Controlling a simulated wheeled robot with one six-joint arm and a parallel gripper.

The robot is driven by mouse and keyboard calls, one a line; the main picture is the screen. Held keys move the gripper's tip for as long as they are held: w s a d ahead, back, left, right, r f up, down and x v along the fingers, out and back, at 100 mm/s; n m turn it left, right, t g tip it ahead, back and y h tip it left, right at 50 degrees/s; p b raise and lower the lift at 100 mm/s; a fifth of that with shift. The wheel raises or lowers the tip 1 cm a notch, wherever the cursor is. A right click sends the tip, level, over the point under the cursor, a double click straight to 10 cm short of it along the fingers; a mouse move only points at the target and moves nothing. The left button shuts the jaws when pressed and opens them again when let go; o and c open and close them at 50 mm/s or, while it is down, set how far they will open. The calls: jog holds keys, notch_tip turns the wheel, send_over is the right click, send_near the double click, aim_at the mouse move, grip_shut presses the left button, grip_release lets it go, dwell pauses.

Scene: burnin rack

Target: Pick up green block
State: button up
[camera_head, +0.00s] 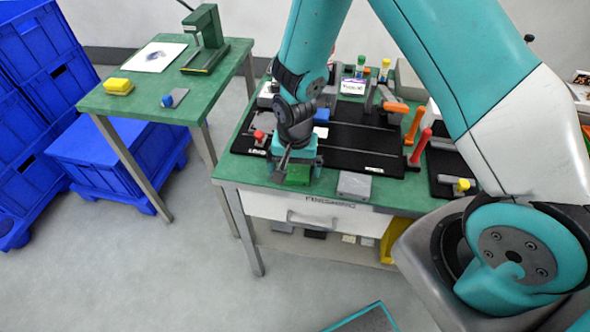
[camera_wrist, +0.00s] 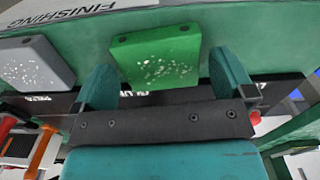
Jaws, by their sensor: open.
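The green block (camera_head: 297,175) lies near the front edge of the green table, partly hidden by my gripper in the head view. In the wrist view the green block (camera_wrist: 157,57) shows pale speckles on its face and sits beyond and between my two fingers. My gripper (camera_wrist: 165,80) is open, with one teal finger on each side and nothing held. In the head view my gripper (camera_head: 292,160) is right at the block, pointing down. I cannot tell whether the fingers touch it.
A grey block (camera_head: 354,185) lies to the right of the green block; it also shows in the wrist view (camera_wrist: 35,62). A black mat (camera_head: 375,158) lies behind. Red (camera_head: 421,146) and orange (camera_head: 414,126) handles stand at the right. A drawer marked FINISHING (camera_head: 300,209) is below the front edge.

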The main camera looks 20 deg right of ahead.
jog(key=shift+f, duration=0.35)
jog(key=c, duration=0.8)
jog(key=shift+c, duration=0.2)
jog(key=shift+r, duration=0.15)
